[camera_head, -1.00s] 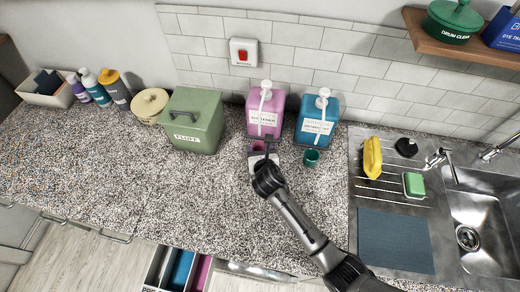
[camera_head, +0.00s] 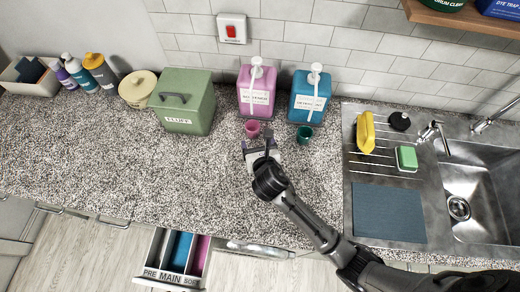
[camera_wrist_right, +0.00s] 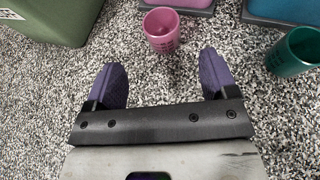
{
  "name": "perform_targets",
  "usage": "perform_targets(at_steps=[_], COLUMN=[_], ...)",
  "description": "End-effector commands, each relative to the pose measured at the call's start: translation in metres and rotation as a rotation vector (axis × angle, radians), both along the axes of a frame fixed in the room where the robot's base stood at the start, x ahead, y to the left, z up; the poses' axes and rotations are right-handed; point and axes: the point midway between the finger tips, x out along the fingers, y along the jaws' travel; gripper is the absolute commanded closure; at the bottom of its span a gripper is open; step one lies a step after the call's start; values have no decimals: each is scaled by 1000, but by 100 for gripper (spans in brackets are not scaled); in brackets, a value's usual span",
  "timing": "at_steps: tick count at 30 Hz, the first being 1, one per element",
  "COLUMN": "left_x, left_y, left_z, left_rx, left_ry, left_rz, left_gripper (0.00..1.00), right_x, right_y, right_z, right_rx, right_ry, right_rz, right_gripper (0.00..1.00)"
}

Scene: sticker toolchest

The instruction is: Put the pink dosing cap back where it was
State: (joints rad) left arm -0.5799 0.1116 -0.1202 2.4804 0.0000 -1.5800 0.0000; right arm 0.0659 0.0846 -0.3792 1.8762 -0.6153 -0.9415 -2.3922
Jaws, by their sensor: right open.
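The pink dosing cap (camera_head: 253,129) stands upright on the speckled counter, just in front of the pink dispenser (camera_head: 256,92). In the right wrist view the cap (camera_wrist_right: 161,31) is ahead of the fingertips, in line with the gap between them. I cannot tell whether it touches the dispenser's dark base. My right gripper (camera_wrist_right: 162,72) is open and empty, with its two purple fingers wide apart. In the head view the right gripper (camera_head: 262,149) is low over the counter, on the near side of the cap. My left gripper is not in view.
A teal cup (camera_head: 304,134) stands to the right, before the blue dispenser (camera_head: 309,97). The green FLUFF box (camera_head: 184,103) is left of the dispensers. A sink with a rack is at right. An open drawer (camera_head: 172,262) is below the counter. The counter's left-middle is clear.

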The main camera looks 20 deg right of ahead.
Motion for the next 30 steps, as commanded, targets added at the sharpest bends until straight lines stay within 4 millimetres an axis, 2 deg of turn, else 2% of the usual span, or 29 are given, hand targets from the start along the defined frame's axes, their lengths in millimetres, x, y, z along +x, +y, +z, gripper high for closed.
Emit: perform_targets(at_steps=[3, 9, 23, 26, 30], left_x=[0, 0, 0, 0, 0], left_y=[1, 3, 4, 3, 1], left_z=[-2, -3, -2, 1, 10], left_rx=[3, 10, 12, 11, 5], left_ry=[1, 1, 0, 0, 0], left_rz=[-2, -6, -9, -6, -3], left_gripper=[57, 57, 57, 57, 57], right_x=[-14, -26, -30, -38, -65], right_y=[3, 5, 5, 1, -10], right_z=[5, 11, 11, 9, 1], right_rx=[-2, -1, 17, 103, 380], right_ry=[-1, -1, 3, 14, 52], right_rz=[1, -1, -9, -49, -197], right_gripper=[21, 21, 21, 21, 21])
